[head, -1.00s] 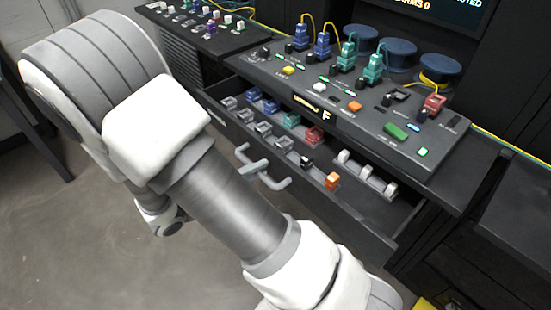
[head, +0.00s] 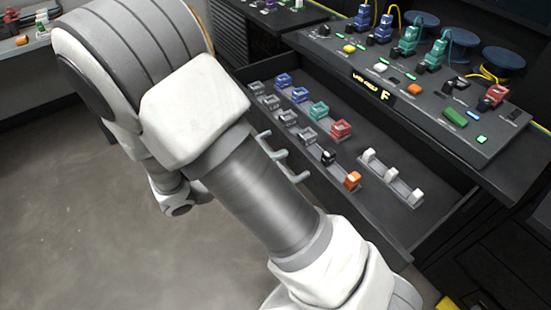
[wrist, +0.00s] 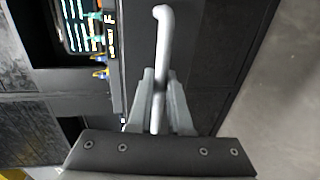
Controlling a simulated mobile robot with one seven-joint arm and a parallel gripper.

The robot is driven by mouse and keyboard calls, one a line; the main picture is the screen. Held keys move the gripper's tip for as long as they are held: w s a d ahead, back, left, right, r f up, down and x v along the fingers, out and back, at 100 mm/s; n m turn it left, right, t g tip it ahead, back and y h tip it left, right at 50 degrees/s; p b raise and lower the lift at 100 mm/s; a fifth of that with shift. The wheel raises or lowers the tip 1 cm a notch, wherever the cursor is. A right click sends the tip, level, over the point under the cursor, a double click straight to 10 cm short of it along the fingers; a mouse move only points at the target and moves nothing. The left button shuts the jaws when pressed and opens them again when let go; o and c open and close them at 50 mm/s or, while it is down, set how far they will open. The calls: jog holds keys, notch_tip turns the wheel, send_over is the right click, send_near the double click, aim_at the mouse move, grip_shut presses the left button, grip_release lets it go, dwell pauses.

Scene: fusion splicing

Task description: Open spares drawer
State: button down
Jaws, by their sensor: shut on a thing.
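The spares drawer (head: 400,226) is pulled out from under the bench in the head view. Rows of small coloured connectors lie inside it. Its grey bar handle (head: 283,156) is partly covered by my arm in the head view. In the wrist view the handle (wrist: 163,50) runs down between the fingers of my gripper (wrist: 160,103), which is shut on it. The gripper itself is hidden behind my arm in the head view.
A dark console (head: 420,92) with coloured plugs, buttons and an F label stands on the bench above the drawer. Blue spools (head: 500,60) sit behind it. A shelf (head: 22,42) is at the far left. Grey floor (head: 90,225) is clear to the left.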

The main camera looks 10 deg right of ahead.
dwell(0.4)
jog(key=c, duration=0.8)
grip_release()
jog(key=shift+c, duration=0.2)
jog(key=shift+a, duration=0.1)
jog(key=p+v, duration=0.2)
jog(key=v, duration=1.5)
jog(key=shift+a, duration=0.15)
jog(key=shift+a, duration=0.1)
